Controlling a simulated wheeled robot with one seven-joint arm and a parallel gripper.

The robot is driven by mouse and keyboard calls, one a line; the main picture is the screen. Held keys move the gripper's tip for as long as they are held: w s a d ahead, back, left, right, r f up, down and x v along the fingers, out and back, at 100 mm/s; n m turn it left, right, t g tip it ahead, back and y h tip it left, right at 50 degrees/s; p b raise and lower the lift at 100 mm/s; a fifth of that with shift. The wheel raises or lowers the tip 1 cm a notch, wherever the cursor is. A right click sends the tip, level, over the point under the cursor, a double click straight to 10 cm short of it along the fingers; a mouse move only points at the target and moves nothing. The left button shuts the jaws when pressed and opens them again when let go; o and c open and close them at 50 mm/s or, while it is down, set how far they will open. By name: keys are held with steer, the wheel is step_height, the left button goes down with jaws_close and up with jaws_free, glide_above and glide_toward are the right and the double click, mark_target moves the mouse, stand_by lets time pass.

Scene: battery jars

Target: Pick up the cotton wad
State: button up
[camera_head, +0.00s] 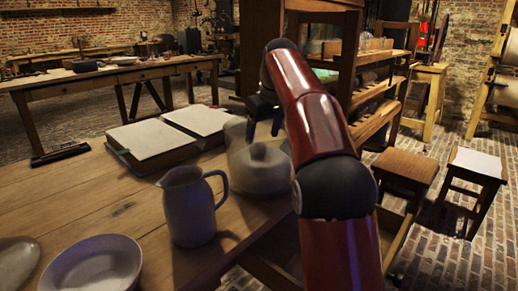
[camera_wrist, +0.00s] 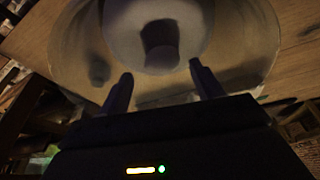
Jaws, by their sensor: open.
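I cannot clearly make out a cotton wad in either view. My gripper (camera_head: 263,127) is open and empty, pointing down over a pale domed vessel with a knob-like top (camera_head: 259,158) at the table's right edge. In the wrist view, my gripper's two fingers (camera_wrist: 160,83) stand apart in front of a large pale round form (camera_wrist: 262,45). Inside its outline is a lighter round shape (camera_wrist: 120,35) with a dark patch at its middle. The dim light hides whether the fingers touch anything.
A grey-blue jug (camera_head: 190,210) stands close left of the domed vessel. An open book (camera_head: 155,138) lies behind the jug. A shallow bowl (camera_head: 92,268) and another dish (camera_head: 17,260) are at the front left. The wooden table (camera_head: 120,205) has bare room between them. Two stools (camera_head: 405,166) stand right.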

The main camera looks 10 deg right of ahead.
steer(key=b+x, duration=0.1)
steer(key=x, duration=0.3)
steer(key=shift+w+a+f, duration=0.1)
steer(key=shift+w+a, duration=0.05)
steer(key=shift+c, duration=0.3)
